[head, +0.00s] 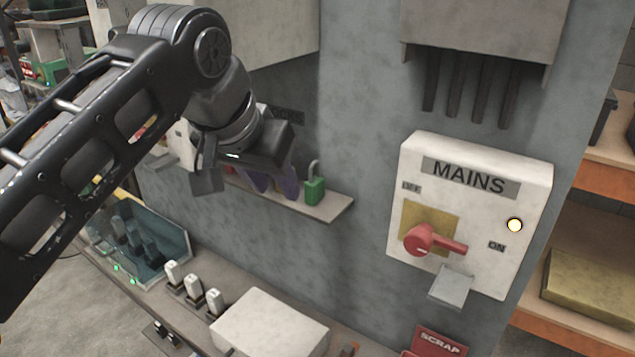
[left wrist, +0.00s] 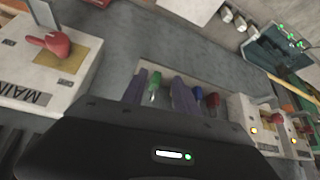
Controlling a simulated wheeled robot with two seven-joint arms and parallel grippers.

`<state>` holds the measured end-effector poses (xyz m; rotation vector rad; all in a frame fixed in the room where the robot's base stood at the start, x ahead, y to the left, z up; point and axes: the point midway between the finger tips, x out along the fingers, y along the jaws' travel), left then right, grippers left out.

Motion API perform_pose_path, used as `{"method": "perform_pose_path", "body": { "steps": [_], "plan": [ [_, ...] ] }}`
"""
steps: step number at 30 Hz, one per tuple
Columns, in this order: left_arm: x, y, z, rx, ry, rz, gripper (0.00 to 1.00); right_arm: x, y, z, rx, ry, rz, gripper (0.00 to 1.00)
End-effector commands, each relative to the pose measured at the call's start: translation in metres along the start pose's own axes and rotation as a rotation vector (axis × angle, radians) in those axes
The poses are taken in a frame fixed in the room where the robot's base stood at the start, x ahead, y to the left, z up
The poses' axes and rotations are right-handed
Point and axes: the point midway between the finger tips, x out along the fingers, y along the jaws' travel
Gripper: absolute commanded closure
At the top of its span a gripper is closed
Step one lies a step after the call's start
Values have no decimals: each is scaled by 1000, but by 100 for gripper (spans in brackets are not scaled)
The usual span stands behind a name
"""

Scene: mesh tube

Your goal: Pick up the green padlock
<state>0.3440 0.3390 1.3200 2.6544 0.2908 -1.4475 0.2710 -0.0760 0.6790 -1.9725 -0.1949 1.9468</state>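The green padlock (head: 314,190) stands upright on a narrow wall shelf, near its right end, with its grey shackle up. My left gripper (head: 274,184) is just left of it in the head view, with its purple fingers apart. In the left wrist view the green padlock (left wrist: 155,78) appears between the two spread fingers of my left gripper (left wrist: 160,86). The fingers do not appear closed on it. Whether they reach around it or stop short of it, I cannot tell. My right gripper is not in view.
A blue padlock (left wrist: 197,93) and a red padlock (left wrist: 212,100) sit beside the green one. The shelf (head: 328,208) meets a grey wall. The MAINS box (head: 473,180) with a red handle (head: 430,241) is to the right. A white box (head: 268,325) is below.

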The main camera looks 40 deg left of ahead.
Motion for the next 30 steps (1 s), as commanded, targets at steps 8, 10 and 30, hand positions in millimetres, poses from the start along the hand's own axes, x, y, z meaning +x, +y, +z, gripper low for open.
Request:
{"method": "perform_pose_path", "body": {
  "steps": [8,10,30],
  "plan": [
    [11,1,-13,3,-1,3,64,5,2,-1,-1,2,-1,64],
    [18,1,-23,3,-2,2,64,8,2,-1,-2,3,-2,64],
    [65,0,-102,-1,0,0,64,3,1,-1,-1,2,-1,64]
  ]
}}
